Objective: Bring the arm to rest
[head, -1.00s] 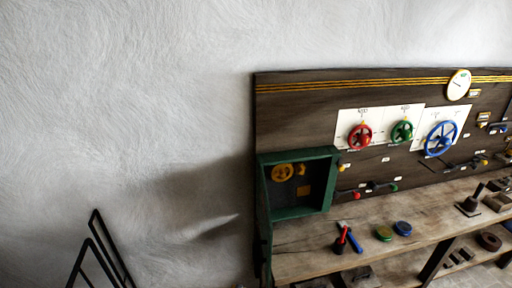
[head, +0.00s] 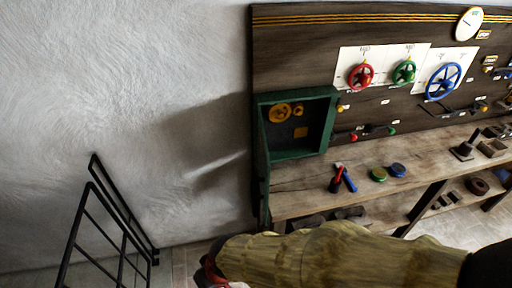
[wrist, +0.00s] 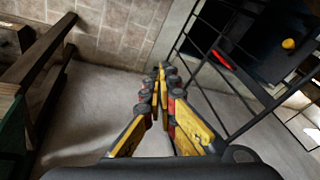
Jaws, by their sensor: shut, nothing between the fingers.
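My gripper (wrist: 160,90) shows in the wrist view with its yellow and dark fingers together and nothing between them. It points over bare floor. In the head view my arm in a tan sleeve crosses the bottom right, in front of the bench, with its end near the lower middle. The fingertips are not clearly visible in the head view.
A wooden bench (head: 300,196) carries a green open box (head: 262,130), tools and pucks. Red, green and blue handwheels (head: 443,81) are on the panel behind. A black metal rail (head: 94,200) stands at left; dark bars (wrist: 215,50) also show in the wrist view.

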